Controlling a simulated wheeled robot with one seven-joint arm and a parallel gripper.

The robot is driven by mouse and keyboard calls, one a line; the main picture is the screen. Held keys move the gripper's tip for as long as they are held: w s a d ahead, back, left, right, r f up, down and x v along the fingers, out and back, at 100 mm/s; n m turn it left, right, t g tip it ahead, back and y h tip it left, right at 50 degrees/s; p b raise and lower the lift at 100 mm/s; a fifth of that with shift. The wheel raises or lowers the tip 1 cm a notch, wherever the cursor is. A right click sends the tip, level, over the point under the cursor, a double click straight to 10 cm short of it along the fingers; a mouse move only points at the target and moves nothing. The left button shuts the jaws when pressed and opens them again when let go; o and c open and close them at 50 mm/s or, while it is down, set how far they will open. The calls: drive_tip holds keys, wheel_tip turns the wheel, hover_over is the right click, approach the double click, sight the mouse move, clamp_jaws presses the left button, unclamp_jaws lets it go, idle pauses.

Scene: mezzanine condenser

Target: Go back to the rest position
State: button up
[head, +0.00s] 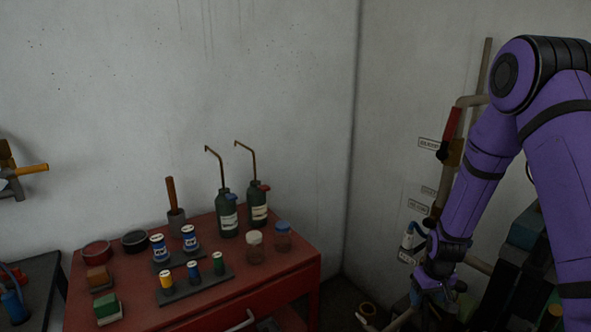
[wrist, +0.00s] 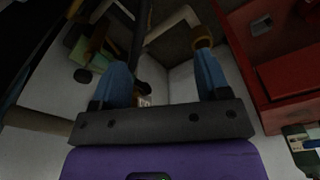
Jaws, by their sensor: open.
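My purple arm comes down on the right of the head view, with my gripper (head: 437,297) low beside the pipes on the right wall. In the wrist view my gripper (wrist: 164,75) shows two blue fingers spread wide apart, with nothing held between them. Behind the fingers are pale pipes (wrist: 172,24) and the white wall. The fingertips are small and dark in the head view. The arm hides part of the right wall.
A red cabinet (head: 300,268) stands left of my gripper, bearing two green oil cans (head: 227,214), jars, spools and tins. It also shows in the wrist view (wrist: 285,80). A red valve lever (head: 452,124) is on the right wall's pipe. Dark equipment (head: 520,262) stands at far right.

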drive_tip(key=s+a+r+t, duration=0.15)
drive_tip(key=s+r, duration=0.25)
drive_tip(key=r, duration=1)
drive_tip(key=s+a+r+t, duration=0.15)
drive_tip(key=s+r, duration=0.25)
drive_tip(key=r, duration=1)
drive_tip(key=s+a+r, duration=0.1)
drive_tip(key=s+r, duration=0.5)
drive_tip(key=s, duration=0.4)
drive_tip(key=s+a+r+m+t, duration=0.1)
drive_tip(key=s+a+r, duration=0.1)
drive_tip(key=s+r, duration=0.4)
drive_tip(key=s, duration=0.4)
drive_tip(key=shift+s, duration=0.15)
